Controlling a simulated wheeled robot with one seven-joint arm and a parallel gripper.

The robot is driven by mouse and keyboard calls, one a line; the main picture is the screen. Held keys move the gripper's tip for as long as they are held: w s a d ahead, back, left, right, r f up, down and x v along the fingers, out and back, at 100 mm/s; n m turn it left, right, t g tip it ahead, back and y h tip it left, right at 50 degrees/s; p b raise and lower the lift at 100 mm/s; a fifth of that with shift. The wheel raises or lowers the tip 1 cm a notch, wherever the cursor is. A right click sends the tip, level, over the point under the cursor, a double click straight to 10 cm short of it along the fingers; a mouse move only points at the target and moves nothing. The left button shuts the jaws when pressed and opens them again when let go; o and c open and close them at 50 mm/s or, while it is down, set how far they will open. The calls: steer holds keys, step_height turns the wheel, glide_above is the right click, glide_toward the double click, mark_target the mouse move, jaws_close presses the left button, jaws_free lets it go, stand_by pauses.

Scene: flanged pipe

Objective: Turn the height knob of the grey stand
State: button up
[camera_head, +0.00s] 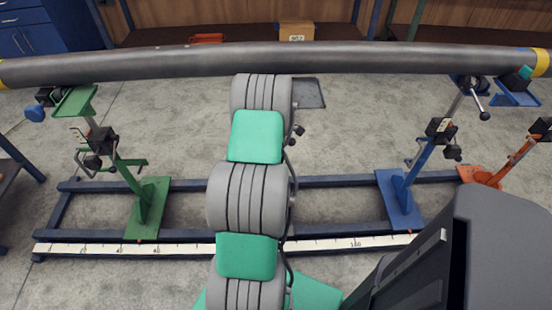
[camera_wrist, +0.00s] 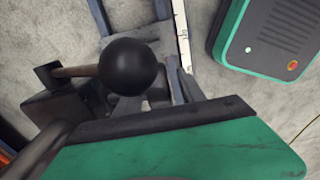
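I cannot make out a grey stand for certain in either view. In the head view my arm covers the middle of the frame, and a small dark knob (camera_head: 298,130) sticks out just right of it. In the wrist view a black ball knob (camera_wrist: 132,66) on a brown rod is close and near the middle, beside a dark block (camera_wrist: 65,105). I cannot tell which stand it belongs to. A worn green plate (camera_wrist: 185,152) with a dark bar along its edge fills the bottom.
A long dark pipe (camera_head: 260,60) crosses the back. A green stand (camera_head: 147,205) is at left, a blue stand (camera_head: 400,195) and an orange stand (camera_head: 505,165) at right. A blue rail frame with a white ruler (camera_head: 130,248) lies on the floor.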

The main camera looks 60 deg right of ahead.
step_height(320, 180, up, 8)
steer(key=shift+f, duration=0.1)
stand_by(0.4)
